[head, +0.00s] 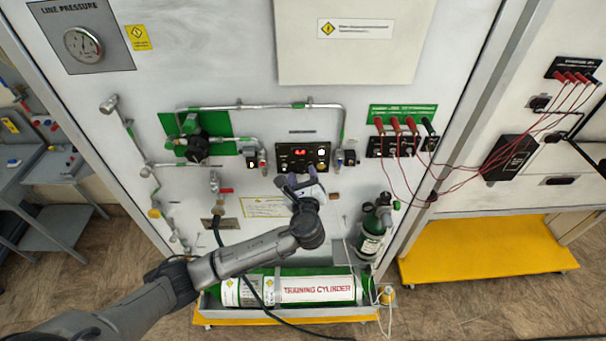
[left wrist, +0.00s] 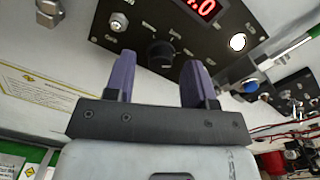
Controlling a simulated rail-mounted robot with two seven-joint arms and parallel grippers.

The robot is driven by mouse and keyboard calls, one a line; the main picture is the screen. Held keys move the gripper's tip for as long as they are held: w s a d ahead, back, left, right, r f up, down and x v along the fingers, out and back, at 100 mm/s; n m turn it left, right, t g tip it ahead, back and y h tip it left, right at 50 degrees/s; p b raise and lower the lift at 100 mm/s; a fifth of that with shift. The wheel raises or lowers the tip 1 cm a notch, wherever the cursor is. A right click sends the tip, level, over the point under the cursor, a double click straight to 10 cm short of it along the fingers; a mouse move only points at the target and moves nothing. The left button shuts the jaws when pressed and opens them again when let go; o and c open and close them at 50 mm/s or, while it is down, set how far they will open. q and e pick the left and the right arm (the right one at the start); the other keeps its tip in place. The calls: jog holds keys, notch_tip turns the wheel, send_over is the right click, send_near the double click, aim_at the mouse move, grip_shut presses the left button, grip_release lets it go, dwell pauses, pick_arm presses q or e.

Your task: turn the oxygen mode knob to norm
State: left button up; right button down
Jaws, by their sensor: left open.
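The oxygen mode knob looks to be the black round knob (left wrist: 160,52) on the black control panel (left wrist: 130,30) in the left wrist view; the small labels around it are too blurred to read. In the head view the panel (head: 283,159) is at the middle of the white wall, and my gripper partly covers its lower part. My left gripper (head: 300,182) is open and empty just below the panel. In the left wrist view its two purple fingers (left wrist: 155,75) point at the panel, with the knob between and beyond their tips, apart from them. My right gripper is not in view.
A red lit display (left wrist: 205,8), a lit white button (left wrist: 237,42) and a key switch (left wrist: 117,22) sit near the knob. Green-and-silver pipes (head: 245,106) run above the panel. Red cables (head: 411,125) hang to the right. A green training cylinder (head: 317,288) lies below.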

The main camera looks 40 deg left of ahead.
pick_arm(q)
jog(key=shift+w+a, duration=0.2)
jog(key=c, duration=0.9)
